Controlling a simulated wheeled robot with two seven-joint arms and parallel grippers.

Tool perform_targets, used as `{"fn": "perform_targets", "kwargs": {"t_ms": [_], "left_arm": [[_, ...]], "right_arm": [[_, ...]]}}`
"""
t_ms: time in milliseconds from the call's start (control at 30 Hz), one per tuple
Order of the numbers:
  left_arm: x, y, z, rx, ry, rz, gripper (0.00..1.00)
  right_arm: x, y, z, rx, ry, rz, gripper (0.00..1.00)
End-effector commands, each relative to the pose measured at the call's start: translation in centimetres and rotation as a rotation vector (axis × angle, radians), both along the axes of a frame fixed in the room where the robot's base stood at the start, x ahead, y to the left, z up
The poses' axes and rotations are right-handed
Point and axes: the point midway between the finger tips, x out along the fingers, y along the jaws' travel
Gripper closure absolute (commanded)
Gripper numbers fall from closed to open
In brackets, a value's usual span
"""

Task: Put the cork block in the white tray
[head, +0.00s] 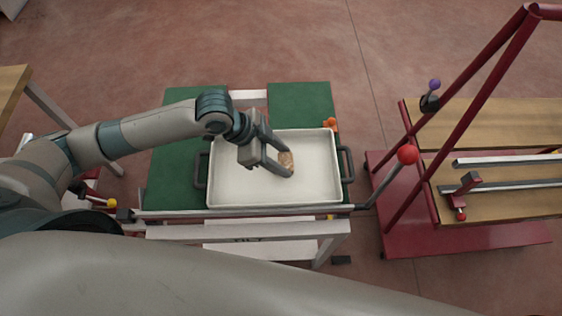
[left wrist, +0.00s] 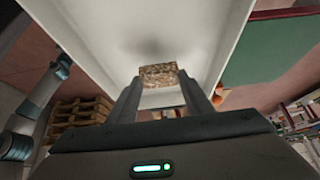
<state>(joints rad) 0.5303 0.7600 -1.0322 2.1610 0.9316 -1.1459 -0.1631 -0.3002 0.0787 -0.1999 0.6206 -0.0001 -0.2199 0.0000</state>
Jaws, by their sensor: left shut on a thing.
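The white tray (head: 232,189) lies on the green-topped table, with a dark handle at each side. My left gripper (head: 284,164) is over the tray's middle and is shut on the brown, speckled cork block (head: 287,159). In the left wrist view the cork block (left wrist: 158,75) sits between the fingertips of the gripper (left wrist: 160,92), with the white tray (left wrist: 120,40) behind it. I cannot tell whether the block touches the tray floor. My right gripper is not in view.
The green table top (head: 297,102) shows around the tray. A small orange object (head: 330,124) is by the tray's far right corner. A red-framed cart (head: 440,238) with wooden boards stands at right, and a red-knobbed lever (head: 407,155) rises between it and the table.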

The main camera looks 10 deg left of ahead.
Motion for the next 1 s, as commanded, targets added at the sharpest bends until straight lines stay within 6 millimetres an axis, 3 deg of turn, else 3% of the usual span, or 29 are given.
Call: {"fn": "perform_targets", "kwargs": {"t_ms": [267, 667, 700, 767, 1000], "left_arm": [[-0.1, 0.0, -2.9, 0.001, 0.002, 0.001, 0.75], [0.0, 0.0, -3.3, 0.002, 0.001, 0.000, 0.75], [0.0, 0.0, -3.3, 0.001, 0.000, 0.000, 0.47], [0.0, 0.0, -3.3, 0.001, 0.000, 0.000, 0.36], [0.0, 0.0, -3.3, 0.001, 0.000, 0.000, 0.36]], "right_arm": [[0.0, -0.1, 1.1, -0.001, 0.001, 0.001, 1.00], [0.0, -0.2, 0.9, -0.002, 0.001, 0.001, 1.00], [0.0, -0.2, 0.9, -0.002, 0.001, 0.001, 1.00], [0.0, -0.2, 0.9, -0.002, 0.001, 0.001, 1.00], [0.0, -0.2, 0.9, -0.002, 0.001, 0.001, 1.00]]}}
